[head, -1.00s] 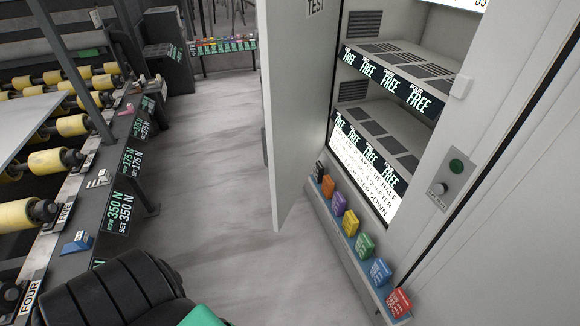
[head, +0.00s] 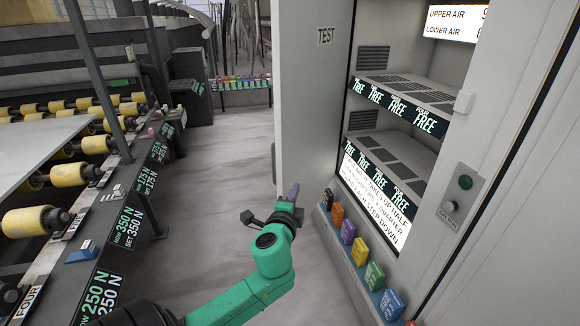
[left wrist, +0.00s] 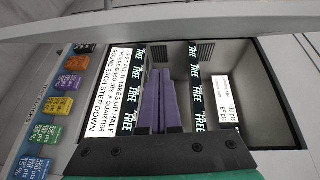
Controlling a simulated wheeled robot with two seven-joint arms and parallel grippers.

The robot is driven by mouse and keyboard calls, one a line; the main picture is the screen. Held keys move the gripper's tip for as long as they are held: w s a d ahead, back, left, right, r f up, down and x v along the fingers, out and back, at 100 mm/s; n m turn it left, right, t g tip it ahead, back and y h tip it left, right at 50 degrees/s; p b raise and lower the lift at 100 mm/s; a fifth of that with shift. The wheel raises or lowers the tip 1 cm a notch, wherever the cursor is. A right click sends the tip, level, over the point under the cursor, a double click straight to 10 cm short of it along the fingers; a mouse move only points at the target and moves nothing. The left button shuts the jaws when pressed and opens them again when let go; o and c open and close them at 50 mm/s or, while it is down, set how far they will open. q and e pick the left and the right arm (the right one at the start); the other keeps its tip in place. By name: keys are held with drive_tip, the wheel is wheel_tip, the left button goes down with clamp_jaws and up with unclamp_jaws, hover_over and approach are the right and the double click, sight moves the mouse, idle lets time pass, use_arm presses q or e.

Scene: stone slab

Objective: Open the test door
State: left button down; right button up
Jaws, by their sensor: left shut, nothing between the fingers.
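The test door (head: 308,100) is a tall grey panel marked TEST in the head view. It stands swung open at the left of the cabinet (head: 455,150), whose two shelves show. My left gripper (head: 294,192) is in front of the door's lower part, near its free lower region; I cannot tell whether it touches the door. Its purple fingers are shut with nothing between them. In the left wrist view the shut fingers (left wrist: 158,100) point toward the open cabinet interior and its FREE labels. My right gripper is not in view.
Several coloured blocks (head: 347,232) line the ledge below the cabinet opening. A green button and a knob sit on a panel (head: 461,195) at the right. A roller conveyor (head: 95,145) runs along the left. The grey floor (head: 215,190) between is clear.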

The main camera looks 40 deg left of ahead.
sight(289, 159)
use_arm(q)
drive_tip(key=shift+t+y, duration=0.3)
drive_tip(key=w+a+r+p, duration=0.1)
drive_tip(key=w+a, duration=0.1)
drive_tip(key=w+a+r+p, duration=0.1)
drive_tip(key=w+a, duration=0.1)
drive_tip(key=a, duration=0.1)
drive_tip(key=w+a+r+p, duration=0.1)
drive_tip(key=w+a+r, duration=0.1)
drive_tip(key=w+a, duration=0.1)
drive_tip(key=shift+d+f, duration=0.1)
drive_tip(key=shift+d, duration=0.05)
drive_tip(key=shift+w, duration=0.1)
